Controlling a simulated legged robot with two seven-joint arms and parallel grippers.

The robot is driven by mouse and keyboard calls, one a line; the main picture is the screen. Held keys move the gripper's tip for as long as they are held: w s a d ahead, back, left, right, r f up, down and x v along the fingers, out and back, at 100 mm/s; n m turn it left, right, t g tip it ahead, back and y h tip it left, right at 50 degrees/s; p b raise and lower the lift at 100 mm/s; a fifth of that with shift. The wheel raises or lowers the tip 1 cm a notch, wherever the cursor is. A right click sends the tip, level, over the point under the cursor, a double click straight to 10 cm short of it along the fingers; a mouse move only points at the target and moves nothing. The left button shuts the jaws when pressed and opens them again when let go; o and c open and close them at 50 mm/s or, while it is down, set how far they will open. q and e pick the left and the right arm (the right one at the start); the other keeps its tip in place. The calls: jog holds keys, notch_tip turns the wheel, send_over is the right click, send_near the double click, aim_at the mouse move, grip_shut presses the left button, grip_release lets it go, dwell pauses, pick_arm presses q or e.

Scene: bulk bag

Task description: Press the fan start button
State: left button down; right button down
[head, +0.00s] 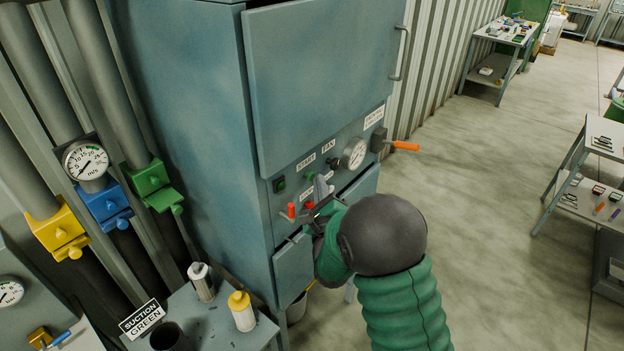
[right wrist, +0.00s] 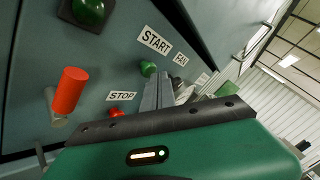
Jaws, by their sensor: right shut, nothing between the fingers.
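The blue-grey cabinet's control panel (head: 330,165) carries a START label (head: 306,161) and a FAN label (head: 328,146). The small green start button (head: 309,176) lies just below START; it also shows in the right wrist view (right wrist: 148,68). My right gripper (head: 322,184) is shut and empty, with its fingers pointing at the panel. In the right wrist view its fingertips (right wrist: 159,82) appear just right of and below the green button. I cannot tell whether they touch it. A red stop button (right wrist: 117,113) sits below the STOP label (right wrist: 121,96). My left gripper is not in view.
A red-orange lever (right wrist: 70,90) and a green rocker or lamp (right wrist: 88,11) are beside the buttons. A gauge (head: 353,153) and an orange-handled switch (head: 404,146) are farther right. A small table (head: 205,320) with bottles stands lower left.

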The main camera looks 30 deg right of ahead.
jog(key=shift+a, duration=0.1)
jog(key=shift+w, duration=0.15)
dwell(0.3)
jog(key=shift+w+a+b, duration=0.1)
jog(key=shift+w+b, duration=0.25)
dwell(0.3)
jog(key=shift+s+d+b, duration=0.35)
jog(key=shift+s+b, duration=0.15)
jog(key=shift+s, duration=0.4)
